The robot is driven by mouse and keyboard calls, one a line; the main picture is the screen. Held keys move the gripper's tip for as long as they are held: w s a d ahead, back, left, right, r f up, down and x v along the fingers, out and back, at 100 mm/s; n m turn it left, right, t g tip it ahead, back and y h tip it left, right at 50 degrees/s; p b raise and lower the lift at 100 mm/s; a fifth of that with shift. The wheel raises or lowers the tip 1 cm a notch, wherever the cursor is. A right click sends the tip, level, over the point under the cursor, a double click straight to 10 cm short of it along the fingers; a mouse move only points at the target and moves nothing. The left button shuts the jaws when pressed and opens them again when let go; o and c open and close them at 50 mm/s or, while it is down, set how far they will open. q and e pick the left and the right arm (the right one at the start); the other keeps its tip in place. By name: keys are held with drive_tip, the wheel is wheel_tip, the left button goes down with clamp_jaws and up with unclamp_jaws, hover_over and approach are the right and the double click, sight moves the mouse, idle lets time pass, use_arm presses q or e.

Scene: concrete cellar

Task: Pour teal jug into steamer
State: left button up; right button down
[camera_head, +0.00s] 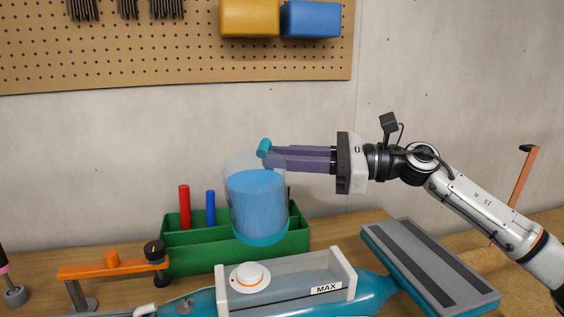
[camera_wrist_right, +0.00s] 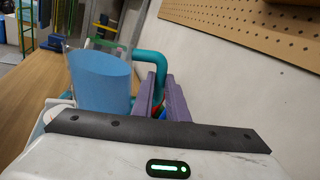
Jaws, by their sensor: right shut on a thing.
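The teal jug (camera_head: 258,207) has a clear body, a teal base and a teal handle, and holds blue liquid. It hangs near upright in the air, in front of the green caddy and above the steamer's back edge in the head view. My right gripper (camera_head: 272,157) is shut on its handle; the handle and liquid also show in the right wrist view (camera_wrist_right: 100,82). The steamer (camera_head: 372,292) is teal, with a clear tank (camera_head: 300,279) marked MAX, a white round knob or cap (camera_head: 249,277) and a grey-striped plate (camera_head: 430,265). My left gripper is out of view.
A green caddy (camera_head: 190,262) with a red and a blue stick stands behind the jug. An orange clamp-like bar (camera_head: 105,270) lies left of the steamer. A pegboard (camera_head: 180,62) with yellow and blue bins hangs on the wall above.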

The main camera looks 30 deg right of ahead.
drive_tip(key=shift+r, duration=0.2)
drive_tip(key=shift+r+n+b, duration=0.5)
drive_tip(key=shift+r+n, duration=0.1)
drive_tip(key=shift+n, duration=0.1)
drive_tip(key=shift+s, duration=0.1)
drive_tip(key=shift+r+n, duration=0.3)
drive_tip(key=shift+n, duration=0.1)
drive_tip(key=shift+r+b, duration=0.2)
drive_tip(key=shift+b, duration=0.25)
idle(1.1)
drive_tip(key=shift+s+a+r+n+b, duration=0.2)
drive_tip(key=shift+r+n+b, duration=0.15)
drive_tip(key=shift+n, duration=0.25)
drive_tip(key=shift+s+a+r+n+b, duration=0.15)
drive_tip(key=shift+r+n+b, duration=0.1)
drive_tip(key=shift+n+b, duration=0.25)
idle(3.9)
